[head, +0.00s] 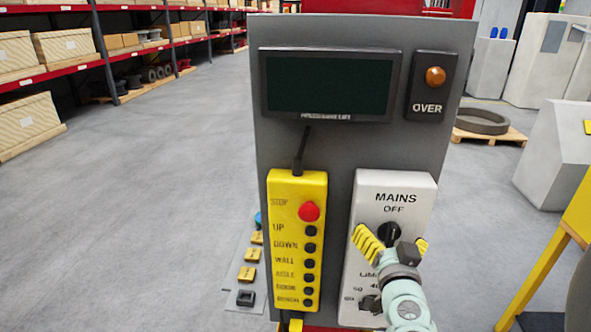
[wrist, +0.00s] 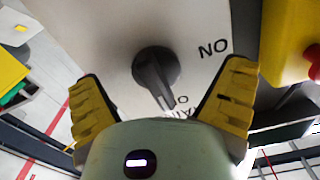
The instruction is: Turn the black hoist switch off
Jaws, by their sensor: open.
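A black rotary switch (head: 388,232) sits under the words MAINS and OFF on a white panel (head: 421,190). The wrist view shows it close up (wrist: 156,70), turned about upside down. The handle's long end points down and slightly right there, towards partly hidden letters. An inverted ON stands right of it. My gripper (head: 393,245) is open, its yellow fingers spread on either side of the switch (wrist: 162,80). I see no finger touching the handle. A second black knob (head: 370,303) sits lower on the panel, partly behind my arm.
Left of the panel is a yellow pendant (head: 285,245) with a red stop button (head: 309,211) and several black buttons. Above are a dark screen (head: 330,85) and an OVER lamp (head: 435,76). A yellow frame (head: 545,270) stands at right.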

